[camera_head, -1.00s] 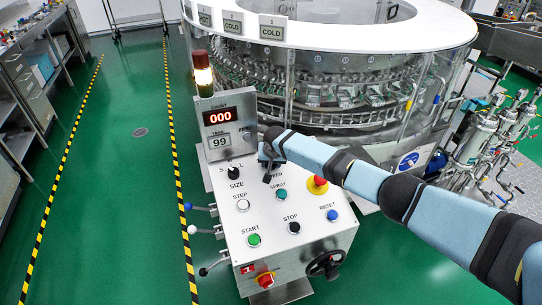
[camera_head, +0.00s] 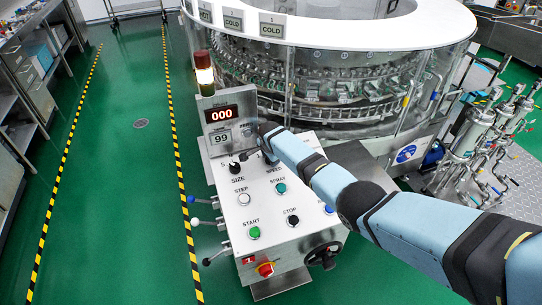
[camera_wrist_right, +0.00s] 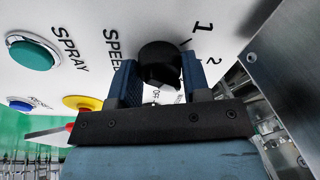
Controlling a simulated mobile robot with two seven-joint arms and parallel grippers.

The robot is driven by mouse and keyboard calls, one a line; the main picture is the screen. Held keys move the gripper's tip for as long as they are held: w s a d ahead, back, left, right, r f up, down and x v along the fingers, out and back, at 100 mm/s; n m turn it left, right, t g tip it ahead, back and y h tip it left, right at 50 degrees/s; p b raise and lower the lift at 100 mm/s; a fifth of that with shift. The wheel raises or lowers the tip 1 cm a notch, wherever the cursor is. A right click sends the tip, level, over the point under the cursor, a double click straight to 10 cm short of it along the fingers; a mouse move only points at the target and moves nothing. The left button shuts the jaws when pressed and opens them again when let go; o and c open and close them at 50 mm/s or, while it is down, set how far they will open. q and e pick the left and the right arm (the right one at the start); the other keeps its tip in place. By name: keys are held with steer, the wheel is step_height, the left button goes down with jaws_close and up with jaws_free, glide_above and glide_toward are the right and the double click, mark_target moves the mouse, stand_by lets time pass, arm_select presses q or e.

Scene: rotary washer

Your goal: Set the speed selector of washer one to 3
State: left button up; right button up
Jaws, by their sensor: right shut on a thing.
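The control panel (camera_head: 262,237) of the washer stands in front of the round machine. Its black speed selector knob (camera_wrist_right: 159,60) sits beside the SPEED label, with the marks 1 and 2 printed near it; a 3 is not readable. My right gripper (camera_head: 268,157) is at the selector, and in the right wrist view its blue fingers (camera_wrist_right: 159,80) are shut on either side of the knob. In the head view the gripper and arm hide the selector. I cannot tell which mark the knob points at. My left gripper is not in view.
The SIZE knob (camera_head: 234,168) and the STEP button (camera_head: 243,199) lie left of the gripper. The SPRAY button (camera_head: 280,188) is close below it. My right arm covers the red emergency stop, whose yellow collar shows in the wrist view (camera_wrist_right: 82,103).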

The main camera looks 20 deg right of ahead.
steer(key=shift+f+m+g, duration=0.1)
steer(key=shift+m+g, duration=0.2)
steer(key=shift+m, duration=1.3)
steer(key=o, duration=0.9)
steer(key=shift+s+r, duration=0.15)
steer(key=shift+r, duration=0.55)
steer(key=p+v, duration=0.1)
steer(key=v, duration=1.1)
steer(key=shift+s+r+p, duration=0.15)
steer(key=shift+r+p, duration=0.1)
steer(key=shift+p, duration=0.15)
